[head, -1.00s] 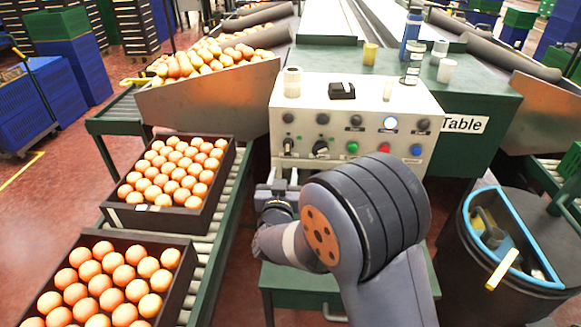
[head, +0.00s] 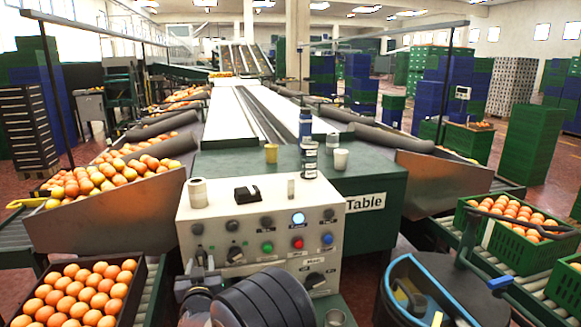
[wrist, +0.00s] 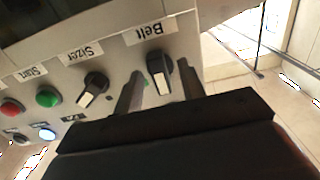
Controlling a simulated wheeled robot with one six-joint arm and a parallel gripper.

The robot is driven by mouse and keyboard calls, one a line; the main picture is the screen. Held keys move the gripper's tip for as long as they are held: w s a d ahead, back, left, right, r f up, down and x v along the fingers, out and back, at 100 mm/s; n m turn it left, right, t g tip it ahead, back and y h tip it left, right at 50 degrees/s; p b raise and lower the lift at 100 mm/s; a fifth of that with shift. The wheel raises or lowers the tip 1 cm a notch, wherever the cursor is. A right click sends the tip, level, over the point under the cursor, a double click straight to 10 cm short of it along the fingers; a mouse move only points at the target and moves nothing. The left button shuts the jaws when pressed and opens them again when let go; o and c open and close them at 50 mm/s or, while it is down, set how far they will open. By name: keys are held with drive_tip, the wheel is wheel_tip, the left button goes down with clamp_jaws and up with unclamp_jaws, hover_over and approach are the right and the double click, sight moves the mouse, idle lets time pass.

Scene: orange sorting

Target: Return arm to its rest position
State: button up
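My arm (head: 262,300) shows at the bottom of the head view, folded low in front of the control box (head: 262,222). My gripper (head: 198,268) is at the lower left of the box's front panel, partly hidden by the arm. In the wrist view, my gripper (wrist: 160,72) has its two fingers apart with nothing held between them. The black knob labelled Belt (wrist: 160,76) appears between the fingers; I cannot tell whether they touch it. The Sizer knob (wrist: 94,88) is to its left.
A green table (head: 365,240) stands behind the box, with cups and bottles. A crate of oranges (head: 75,295) is at the left, and a green crate (head: 515,235) at the right. A dark bin with a blue rim (head: 440,290) stands at the lower right.

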drive_tip(key=shift+w, duration=0.3)
drive_tip(key=shift+s, duration=0.1)
drive_tip(key=v, duration=1.1)
drive_tip(key=x, duration=1.1)
drive_tip(key=shift+w, duration=0.2)
drive_tip(key=shift+s+f+m+b, duration=0.1)
drive_tip(key=shift+m+b, duration=0.2)
drive_tip(key=shift+m, duration=0.1)
drive_tip(key=m+b, duration=0.1)
drive_tip(key=m, duration=0.2)
drive_tip(key=m+b, duration=0.1)
drive_tip(key=m, duration=0.4)
drive_tip(key=shift+m, duration=0.3)
drive_tip(key=shift+s+r, duration=0.1)
drive_tip(key=shift+r, duration=0.1)
